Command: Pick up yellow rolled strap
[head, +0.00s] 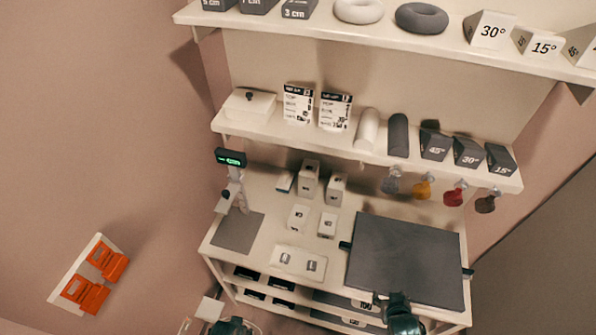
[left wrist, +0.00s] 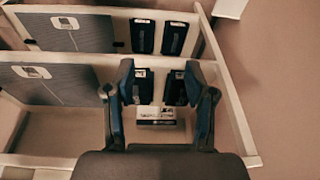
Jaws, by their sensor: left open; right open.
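The yellow rolled strap (head: 423,188) hangs under the front edge of the middle shelf, between a grey strap (head: 391,183) and a red strap (head: 454,195). My right gripper (head: 392,300) is open at the lower front edge of the dark grey pad, well below the strap and apart from it. My left gripper (head: 232,325) shows only partly at the bottom edge of the head view. In the left wrist view the left gripper (left wrist: 160,78) is open and empty, above lower shelves holding dark cases. The strap is not in that view.
A dark grey pad (head: 405,262) covers the right of the countertop (head: 262,225). White boxes (head: 309,178) stand at its middle. A dark brown strap (head: 486,203) hangs at the right. The middle shelf (head: 345,148) overhangs the counter. Orange holders (head: 96,283) are on the left wall.

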